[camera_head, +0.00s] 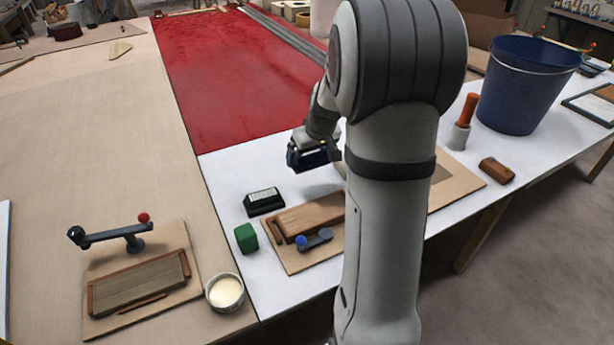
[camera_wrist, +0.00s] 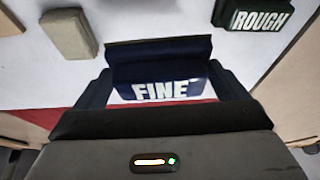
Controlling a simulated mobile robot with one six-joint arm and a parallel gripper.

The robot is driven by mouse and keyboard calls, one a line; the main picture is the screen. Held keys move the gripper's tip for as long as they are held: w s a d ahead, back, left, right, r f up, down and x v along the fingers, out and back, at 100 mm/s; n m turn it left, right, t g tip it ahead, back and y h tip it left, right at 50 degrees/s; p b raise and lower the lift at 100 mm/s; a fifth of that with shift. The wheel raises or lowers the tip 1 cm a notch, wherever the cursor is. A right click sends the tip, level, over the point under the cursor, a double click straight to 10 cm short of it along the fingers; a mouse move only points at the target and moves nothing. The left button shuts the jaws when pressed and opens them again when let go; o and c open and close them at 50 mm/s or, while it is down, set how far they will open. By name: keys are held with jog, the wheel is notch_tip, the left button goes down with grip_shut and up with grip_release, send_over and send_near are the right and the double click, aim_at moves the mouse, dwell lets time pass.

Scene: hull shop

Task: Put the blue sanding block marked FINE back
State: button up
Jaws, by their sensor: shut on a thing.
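My gripper (camera_head: 314,157) is shut on a dark blue sanding block (camera_wrist: 160,88) and holds it above the white tabletop (camera_head: 225,178). White letters reading FINE show on the block in the wrist view, with a finger at each side of it. A dark green block marked ROUGH (camera_wrist: 256,14) lies on the white surface in the wrist view. A dark block with a white label (camera_head: 264,202) lies below and left of my gripper in the head view. A beige block (camera_wrist: 69,36) lies at the upper left of the wrist view.
A green cube (camera_head: 246,238) stands beside a wooden board (camera_head: 290,264) with a blue-knobbed lever (camera_head: 315,240). Left are a red-knobbed lever (camera_head: 110,235) and a cream-filled tin (camera_head: 225,292). A blue bucket (camera_head: 522,88) and brown block (camera_head: 496,170) stand right. My arm hides part of the table.

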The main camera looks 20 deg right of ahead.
aim_at(308, 186)
notch_tip(308, 186, down, 9)
jog(key=shift+s+d+f+b, duration=0.1)
jog(key=shift+d+f+b, duration=0.1)
jog(key=shift+b, duration=0.45)
jog(key=shift+f, duration=0.15)
jog(key=o, duration=0.6)
jog(key=shift+c, duration=0.2)
jog(key=shift+o, duration=0.7)
